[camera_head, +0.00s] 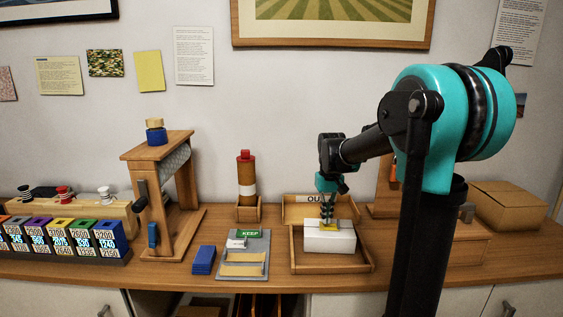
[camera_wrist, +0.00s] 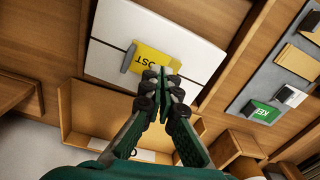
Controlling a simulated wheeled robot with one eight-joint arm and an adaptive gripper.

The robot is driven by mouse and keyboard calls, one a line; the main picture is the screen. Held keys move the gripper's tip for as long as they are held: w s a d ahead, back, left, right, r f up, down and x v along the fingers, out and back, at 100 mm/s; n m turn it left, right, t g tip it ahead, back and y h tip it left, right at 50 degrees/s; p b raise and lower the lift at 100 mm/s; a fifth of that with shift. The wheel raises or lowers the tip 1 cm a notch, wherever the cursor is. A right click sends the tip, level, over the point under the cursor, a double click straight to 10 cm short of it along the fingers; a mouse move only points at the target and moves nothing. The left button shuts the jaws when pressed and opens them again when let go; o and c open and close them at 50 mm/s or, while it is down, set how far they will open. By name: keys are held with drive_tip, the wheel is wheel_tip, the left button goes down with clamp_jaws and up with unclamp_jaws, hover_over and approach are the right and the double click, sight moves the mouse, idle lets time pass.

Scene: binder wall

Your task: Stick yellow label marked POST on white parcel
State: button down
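The white parcel (camera_head: 325,243) lies in the wooden tray marked OU-, the rest of that word being hidden. It also shows in the wrist view (camera_wrist: 112,30). The yellow label (camera_wrist: 155,60) is at the parcel's top face with the letters OST visible and a grey tab at one end; it also shows in the head view (camera_head: 329,228). My gripper (camera_wrist: 166,76) points down over the label, its fingertips close together and overlapping the label's edge. The fingers look shut. I cannot tell whether they pinch the label or only touch it.
The wooden tray's rim (camera_head: 371,265) surrounds the parcel. To its left are a grey board (camera_head: 254,275) with a green KEEP label (camera_head: 250,233), a blue pad (camera_head: 204,260), a bottle (camera_head: 246,178) and a wooden roll stand (camera_head: 162,152). A cardboard box (camera_head: 508,205) stands right.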

drive_tip(key=shift+f, duration=0.9)
drive_tip(key=shift+r, duration=2.5)
drive_tip(key=shift+r, duration=0.1)
